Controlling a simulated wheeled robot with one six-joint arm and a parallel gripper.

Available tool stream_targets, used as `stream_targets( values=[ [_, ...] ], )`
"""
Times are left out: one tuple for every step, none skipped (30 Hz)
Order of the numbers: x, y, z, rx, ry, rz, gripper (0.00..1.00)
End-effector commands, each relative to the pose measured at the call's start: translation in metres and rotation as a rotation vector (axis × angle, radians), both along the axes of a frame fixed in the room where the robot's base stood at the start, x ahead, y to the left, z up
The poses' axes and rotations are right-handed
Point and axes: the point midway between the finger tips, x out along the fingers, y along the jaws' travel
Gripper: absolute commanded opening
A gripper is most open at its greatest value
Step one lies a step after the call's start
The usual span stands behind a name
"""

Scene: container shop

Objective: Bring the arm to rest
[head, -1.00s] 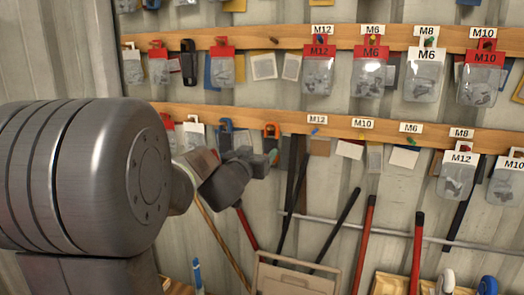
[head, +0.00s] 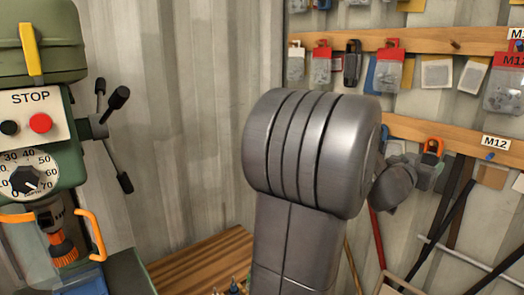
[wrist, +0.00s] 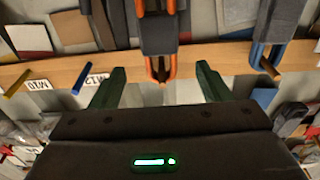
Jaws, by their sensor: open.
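My gripper (wrist: 162,70) is open, with its two dark green fingers spread apart in the wrist view. An orange-rimmed clip (wrist: 160,68) on the wooden rail shows between the fingertips, and I see nothing held. I cannot tell whether the fingers touch the clip. In the head view my arm rises in the middle and reaches right toward the wall rails. There the gripper is small and partly hidden behind my own arm, close to the orange clip (head: 432,148).
A green drill press (head: 50,120) with a STOP panel and black-knobbed handles stands at the left. A wooden top (head: 200,262) lies behind my arm. Wooden rails (head: 470,139) with hanging packets and long tools line the wall at the right. Bare wall lies between.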

Motion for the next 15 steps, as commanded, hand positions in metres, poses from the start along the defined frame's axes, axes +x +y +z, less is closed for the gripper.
stream_targets(
  values=[
    [0.005, -0.007, 0.001, 0.001, 0.002, -0.001, 0.71],
    [0.009, -0.011, 0.001, 0.001, 0.002, -0.001, 0.71],
    [0.013, -0.016, 0.001, 0.001, 0.002, -0.001, 0.71],
    [0.016, -0.02, 0.002, 0.0, 0.001, -0.001, 0.71],
    [0.019, -0.024, 0.002, 0.001, 0.002, 0.0, 0.71],
    [0.023, -0.029, 0.003, 0.001, 0.001, -0.001, 0.71],
    [0.026, -0.033, 0.002, 0.001, 0.001, -0.001, 0.71],
    [0.029, -0.036, 0.003, 0.002, 0.001, -0.001, 0.71],
    [0.033, -0.041, 0.003, 0.001, 0.001, -0.001, 0.71],
    [0.035, -0.045, 0.003, 0.002, 0.001, -0.001, 0.71],
    [0.038, -0.048, 0.003, 0.002, 0.001, -0.001, 0.71],
    [0.041, -0.052, 0.004, 0.001, 0.001, 0.0, 0.71],
    [0.043, -0.054, 0.003, 0.001, 0.002, 0.0, 0.71],
    [0.045, -0.056, 0.003, 0.001, 0.002, 0.0, 0.71],
    [0.047, -0.059, 0.004, 0.0, 0.001, 0.0, 0.71]
  ],
)
